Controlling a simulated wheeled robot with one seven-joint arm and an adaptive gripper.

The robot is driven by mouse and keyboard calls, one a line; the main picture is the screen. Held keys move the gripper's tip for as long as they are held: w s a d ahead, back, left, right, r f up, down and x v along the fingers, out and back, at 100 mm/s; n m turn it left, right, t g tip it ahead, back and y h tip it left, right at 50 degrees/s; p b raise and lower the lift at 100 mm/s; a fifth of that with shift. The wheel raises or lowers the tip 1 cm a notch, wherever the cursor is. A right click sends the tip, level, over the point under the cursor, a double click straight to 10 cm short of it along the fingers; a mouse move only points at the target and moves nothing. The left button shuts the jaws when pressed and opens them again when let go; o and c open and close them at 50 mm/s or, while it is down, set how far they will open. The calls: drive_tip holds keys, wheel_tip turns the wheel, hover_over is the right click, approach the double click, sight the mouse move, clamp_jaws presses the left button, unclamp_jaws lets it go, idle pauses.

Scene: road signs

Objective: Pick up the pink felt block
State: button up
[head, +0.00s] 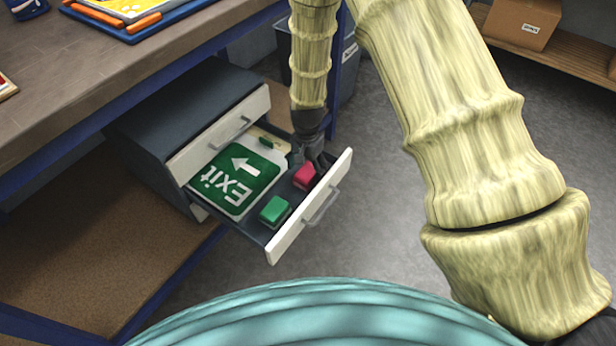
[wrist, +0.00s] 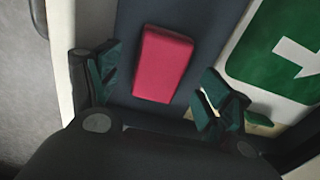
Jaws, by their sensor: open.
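The pink felt block (head: 304,176) lies in the open drawer, near the drawer's front panel. In the wrist view the pink felt block (wrist: 163,64) lies flat on the dark drawer floor, ahead of and between my fingertips. My gripper (head: 314,154) reaches down into the drawer beside the block. In the wrist view my gripper (wrist: 160,92) is open, with one finger on each side of the block's near end and a gap to each side. Nothing is held.
A green block (head: 274,210) and a green Exit sign (head: 236,180) lie in the same drawer (head: 290,238). The drawer front panel is close to my left finger in the wrist view. A workbench (head: 70,75) stands above left. A cardboard box (head: 523,22) sits on a far shelf.

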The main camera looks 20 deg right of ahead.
sight(307, 171)
wheel_tip(307, 171, down, 3)
drive_tip(key=shift+f+b, duration=0.15)
drive_tip(key=shift+b, duration=0.2)
drive_tip(key=c, duration=1.1)
drive_tip(key=shift+c, duration=0.2)
wheel_tip(307, 171, up, 10)
drive_tip(key=p, duration=0.3)
drive_tip(key=o, duration=0.5)
drive_tip(key=shift+c, duration=0.2)
drive_tip(key=c, duration=0.3)
